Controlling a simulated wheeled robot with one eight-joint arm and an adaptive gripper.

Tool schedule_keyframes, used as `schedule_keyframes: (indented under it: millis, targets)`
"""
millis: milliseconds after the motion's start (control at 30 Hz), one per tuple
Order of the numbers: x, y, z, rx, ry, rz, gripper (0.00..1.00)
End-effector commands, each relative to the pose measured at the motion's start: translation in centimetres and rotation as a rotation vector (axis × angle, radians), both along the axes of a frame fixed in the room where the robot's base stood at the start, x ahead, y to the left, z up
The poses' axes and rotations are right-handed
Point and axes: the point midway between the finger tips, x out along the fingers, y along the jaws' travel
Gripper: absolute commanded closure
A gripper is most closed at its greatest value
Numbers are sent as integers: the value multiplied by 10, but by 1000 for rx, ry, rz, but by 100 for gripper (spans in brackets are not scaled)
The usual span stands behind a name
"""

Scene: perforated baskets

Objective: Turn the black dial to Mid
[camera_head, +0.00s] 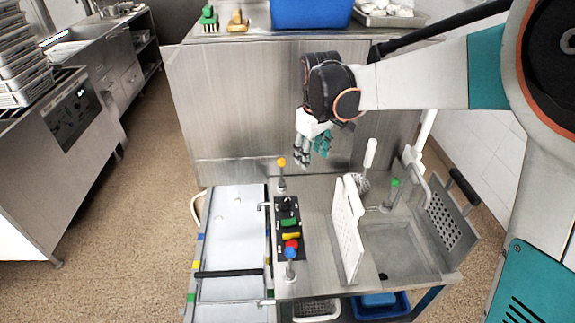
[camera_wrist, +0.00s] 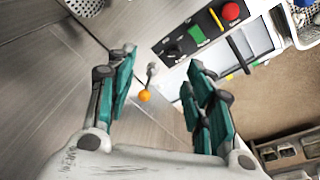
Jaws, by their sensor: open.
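The black dial (camera_head: 286,206) is at the far end of a black control panel (camera_head: 278,230) on the steel counter. It also shows in the wrist view as a dark knob (camera_wrist: 174,50); its pointer and the Mid label are too small to read. My gripper (camera_head: 314,150) is open and empty, in the air above the counter, beyond and to the right of the dial. In the wrist view, the open teal fingers (camera_wrist: 161,60) are apart, and the dial lies past their tips, near the top middle.
An orange-topped lever (camera_head: 282,162) stands between my gripper and the panel's far end. A white perforated board (camera_head: 346,225) stands upright to the right, beside the sink (camera_head: 400,245).

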Motion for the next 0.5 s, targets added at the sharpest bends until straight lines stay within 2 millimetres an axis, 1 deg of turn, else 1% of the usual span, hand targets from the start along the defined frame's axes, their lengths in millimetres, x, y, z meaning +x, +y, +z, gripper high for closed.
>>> schedule_keyframes:
  millis: [33,100,300,400,500]
  targets:
    - [8,11,-11,-2,19,30,52]
    - [17,25,-24,-3,47,74,52]
    - [35,60,-64,-7,121,190,52]
    - [39,73,-80,-8,148,232,52]
    - [42,81,-90,-7,166,260,52]
